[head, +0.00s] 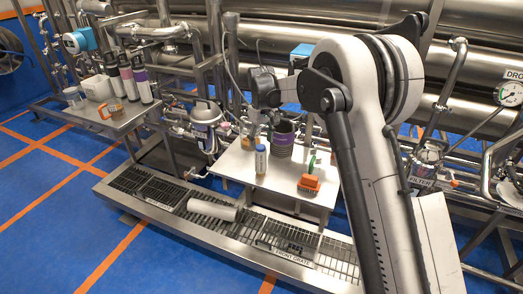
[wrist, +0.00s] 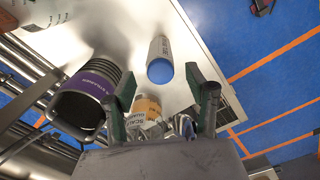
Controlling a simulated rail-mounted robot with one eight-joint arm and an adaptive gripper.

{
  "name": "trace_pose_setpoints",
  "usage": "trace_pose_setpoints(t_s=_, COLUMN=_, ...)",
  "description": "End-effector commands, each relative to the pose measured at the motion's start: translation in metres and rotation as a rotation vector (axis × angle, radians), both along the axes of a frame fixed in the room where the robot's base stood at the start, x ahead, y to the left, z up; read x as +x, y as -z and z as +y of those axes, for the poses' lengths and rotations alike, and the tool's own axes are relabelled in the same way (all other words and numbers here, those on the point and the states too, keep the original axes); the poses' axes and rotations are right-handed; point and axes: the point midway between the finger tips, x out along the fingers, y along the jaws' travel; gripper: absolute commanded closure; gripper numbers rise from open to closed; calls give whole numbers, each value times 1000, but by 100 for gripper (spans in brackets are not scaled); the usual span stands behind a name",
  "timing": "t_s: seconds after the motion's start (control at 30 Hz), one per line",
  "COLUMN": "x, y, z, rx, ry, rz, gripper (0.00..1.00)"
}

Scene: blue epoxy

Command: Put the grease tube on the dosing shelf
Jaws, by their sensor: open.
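I cannot read a label that names the grease tube. A white cylinder with a blue cap (head: 261,160) stands on the central white-topped shelf (head: 235,165). In the wrist view its blue end (wrist: 159,71) faces me, beyond and between my fingertips. My gripper (wrist: 160,80) is open, with nothing held between its dark green fingers. In the head view it is partly hidden at the back of this shelf. Several banded tubes (head: 126,78) stand on the left shelf (head: 122,122). I cannot tell which shelf is the dosing shelf.
A dark pot with a purple band (head: 282,138) stands near my gripper; an orange-labelled container (wrist: 148,107) is close below it. An orange item (head: 309,184) sits at the shelf's right. A white roll (head: 212,209) lies on the front grate (head: 265,228). Pipes run behind.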

Motion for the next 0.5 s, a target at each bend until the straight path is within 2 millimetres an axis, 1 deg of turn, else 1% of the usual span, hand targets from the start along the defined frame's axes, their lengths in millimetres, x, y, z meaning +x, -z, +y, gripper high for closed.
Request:
trace_pose_setpoints(t_s=0.03, x=0, y=-11, z=0, rx=0, ry=0, rz=0, gripper=49)
trace_pose_setpoints(t_s=0.2, x=0, y=-38, z=0, rx=0, ry=0, rz=0, gripper=49)
trace_pose_setpoints(t_s=0.33, x=0, y=-51, z=0, rx=0, ry=0, rz=0, gripper=49)
trace_pose_setpoints(t_s=0.5, x=0, y=-56, z=0, rx=0, ry=0, rz=0, gripper=49)
